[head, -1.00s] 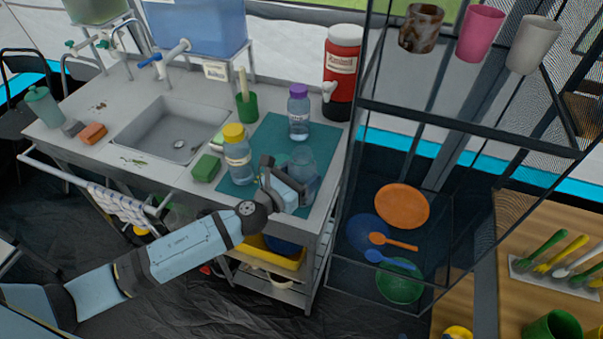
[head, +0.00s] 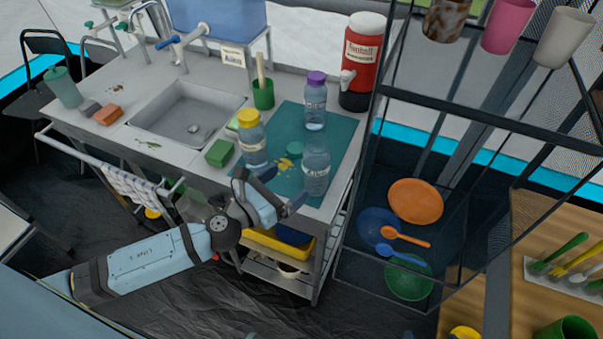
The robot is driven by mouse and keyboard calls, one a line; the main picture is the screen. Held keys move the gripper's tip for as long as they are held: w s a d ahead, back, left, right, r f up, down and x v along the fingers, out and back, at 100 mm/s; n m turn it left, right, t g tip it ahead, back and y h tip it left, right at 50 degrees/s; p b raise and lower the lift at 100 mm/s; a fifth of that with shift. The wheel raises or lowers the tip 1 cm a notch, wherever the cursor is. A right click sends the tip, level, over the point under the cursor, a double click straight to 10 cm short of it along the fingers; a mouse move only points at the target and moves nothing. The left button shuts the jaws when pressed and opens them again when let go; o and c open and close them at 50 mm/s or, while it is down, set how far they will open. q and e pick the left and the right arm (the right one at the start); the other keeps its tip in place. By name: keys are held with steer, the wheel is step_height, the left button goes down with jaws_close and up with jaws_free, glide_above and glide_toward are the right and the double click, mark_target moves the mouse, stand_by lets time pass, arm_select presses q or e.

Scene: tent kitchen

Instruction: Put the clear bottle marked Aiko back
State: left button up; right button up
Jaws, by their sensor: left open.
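A clear, bluish bottle (head: 316,170) without a cap stands upright near the front right of the teal mat (head: 345,133). It has a pale label whose writing is too small to read surely. A clear bottle with a yellow cap (head: 252,148) stands at the mat's left edge, and one with a purple cap (head: 315,108) stands further back. Both carry labels that I cannot read surely. My left gripper (head: 282,190) is open and empty at the counter's front edge. Its fingers are just left of the uncapped bottle and apart from it. My right gripper is not in view.
A green sponge (head: 219,153), a green cup (head: 263,95) and a sink (head: 187,114) are to the left. A red dispenser (head: 362,65) stands behind. A dark shelf rack (head: 370,180) borders the right.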

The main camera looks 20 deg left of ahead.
arm_select(q)
steer(key=s+f+m+g+y, duration=0.1)
steer(key=s+f+m, duration=0.4)
steer(key=m, duration=0.6)
steer(key=s+d+f+m+g+y, duration=0.1)
steer(key=s+f+m, duration=0.4)
steer(key=m, duration=0.6)
steer(key=s+f+m+g+y, duration=0.2)
steer(key=s+f+m, duration=0.3)
steer(key=m, duration=0.6)
step_height(320, 180, down, 2)
steer(key=shift+s+d+f+m+g, duration=0.2)
steer(key=shift+d+m+g, duration=0.15)
steer(key=shift+g, duration=0.45)
step_height(320, 180, up, 11)
steer(key=p, duration=1.2)
steer(key=shift+s+a, duration=0.2)
steer(key=shift+a, duration=0.25)
